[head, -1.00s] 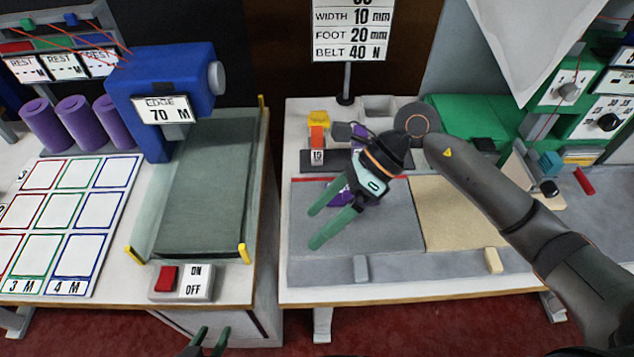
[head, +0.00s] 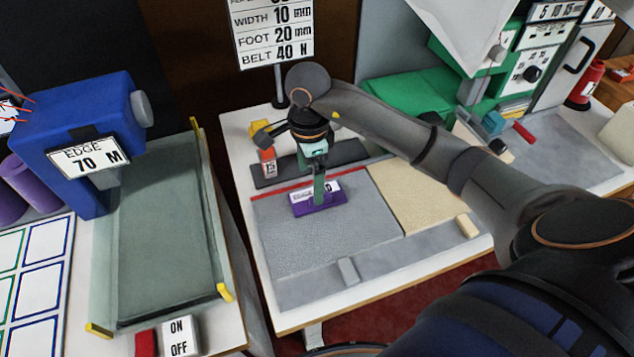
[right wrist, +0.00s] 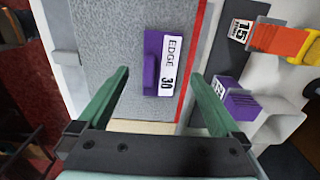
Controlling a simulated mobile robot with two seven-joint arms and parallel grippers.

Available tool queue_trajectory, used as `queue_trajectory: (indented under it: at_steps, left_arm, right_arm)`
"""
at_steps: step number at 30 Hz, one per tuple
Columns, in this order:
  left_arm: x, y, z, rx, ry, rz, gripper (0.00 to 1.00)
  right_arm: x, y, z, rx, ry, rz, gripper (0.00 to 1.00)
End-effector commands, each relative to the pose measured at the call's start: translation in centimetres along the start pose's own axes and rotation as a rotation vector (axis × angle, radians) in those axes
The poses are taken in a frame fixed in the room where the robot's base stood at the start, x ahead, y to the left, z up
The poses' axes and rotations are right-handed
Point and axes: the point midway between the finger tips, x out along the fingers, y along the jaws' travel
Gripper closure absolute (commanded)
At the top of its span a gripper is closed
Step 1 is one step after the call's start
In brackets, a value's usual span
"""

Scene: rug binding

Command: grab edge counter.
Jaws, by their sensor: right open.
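The edge counter, a small purple piece with a white label reading EDGE 30 in the right wrist view (right wrist: 151,66), lies on the grey panel (head: 300,238) close to its red line. In the head view the edge counter (head: 302,208) is partly covered by my right gripper (head: 319,190). My right gripper is open, pointing down over it. In the right wrist view the counter shows between the green fingers (right wrist: 160,74), with a gap on both sides. I cannot tell whether the fingertips are down to its height. My left gripper is out of view.
An orange block labelled 15 (head: 268,165) and a dark strip (head: 340,157) lie behind the panel; another purple labelled block (right wrist: 240,106) shows in the right wrist view. A blue machine (head: 75,120) reading EDGE 70 M stands left. A sign (head: 275,30) stands behind.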

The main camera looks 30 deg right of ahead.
Motion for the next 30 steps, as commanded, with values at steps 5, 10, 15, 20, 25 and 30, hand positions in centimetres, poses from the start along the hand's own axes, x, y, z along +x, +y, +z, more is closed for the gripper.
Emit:
queue_trajectory:
  at_steps: [5, 10, 15, 20, 25, 30]
  left_arm:
    - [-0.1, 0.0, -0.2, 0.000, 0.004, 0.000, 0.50]
    - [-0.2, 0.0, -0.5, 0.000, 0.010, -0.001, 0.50]
    - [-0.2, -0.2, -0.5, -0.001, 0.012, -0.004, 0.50]
    - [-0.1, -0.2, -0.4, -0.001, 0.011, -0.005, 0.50]
    - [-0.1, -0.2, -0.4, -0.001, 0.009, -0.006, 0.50]
    - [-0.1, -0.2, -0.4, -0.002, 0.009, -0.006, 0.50]
  right_arm:
    - [1.3, 0.0, 0.1, 0.000, -0.001, 0.002, 0.00]
    - [3.9, 0.0, 0.2, 0.001, -0.002, 0.005, 0.00]
    - [5.5, -0.1, 0.2, 0.001, -0.002, 0.000, 0.00]
    - [5.7, -0.2, 0.2, 0.000, -0.001, -0.001, 0.00]
    - [5.7, -0.2, 0.2, 0.000, -0.001, -0.001, 0.10]
    - [5.7, -0.1, 0.2, 0.000, -0.001, -0.001, 0.29]
